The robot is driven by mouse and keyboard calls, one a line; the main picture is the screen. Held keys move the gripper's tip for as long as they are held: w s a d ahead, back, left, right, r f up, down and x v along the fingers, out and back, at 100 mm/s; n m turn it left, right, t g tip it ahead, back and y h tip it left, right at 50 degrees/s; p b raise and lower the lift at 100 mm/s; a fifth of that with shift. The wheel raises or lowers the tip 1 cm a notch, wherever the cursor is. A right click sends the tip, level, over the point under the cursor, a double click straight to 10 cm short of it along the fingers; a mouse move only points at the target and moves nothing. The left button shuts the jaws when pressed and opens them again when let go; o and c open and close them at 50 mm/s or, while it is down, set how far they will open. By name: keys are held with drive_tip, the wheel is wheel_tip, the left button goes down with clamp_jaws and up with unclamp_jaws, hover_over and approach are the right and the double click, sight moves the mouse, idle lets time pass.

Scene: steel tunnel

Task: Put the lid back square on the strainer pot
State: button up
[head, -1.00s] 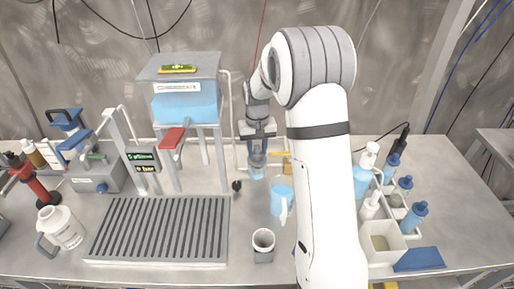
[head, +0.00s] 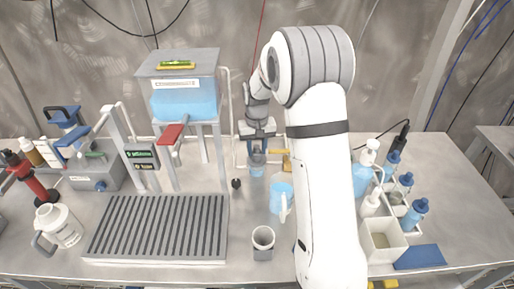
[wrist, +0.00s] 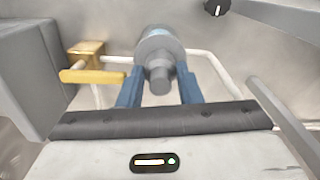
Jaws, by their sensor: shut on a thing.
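The strainer pot (head: 257,172) is a small clear, bluish vessel on the pipework behind the bench's middle, below my gripper. Its pale blue edge (wrist: 166,30) shows behind the lid in the wrist view. The lid (wrist: 155,46) is a grey disc with a stubby grey knob (wrist: 158,80). My gripper (head: 257,149) points down over the pot, its blue fingers (wrist: 158,88) shut on the lid by the knob. The lid is at the top of the pot. I cannot tell whether it touches the rim or sits square, as the fingers partly hide it.
A yellow handle (wrist: 92,76) on a brass valve stands close beside the pot, with white pipes around it. A blue jug (head: 281,197) and a grey cup (head: 263,240) stand in front. The dispenser tank (head: 184,100) stands to the left.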

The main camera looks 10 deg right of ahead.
sight(257, 147)
drive_tip(key=o, duration=1.7)
drive_tip(key=shift+r, duration=0.1)
drive_tip(key=shift+r+p, duration=2.25)
drive_tip(key=shift+r, duration=1.2)
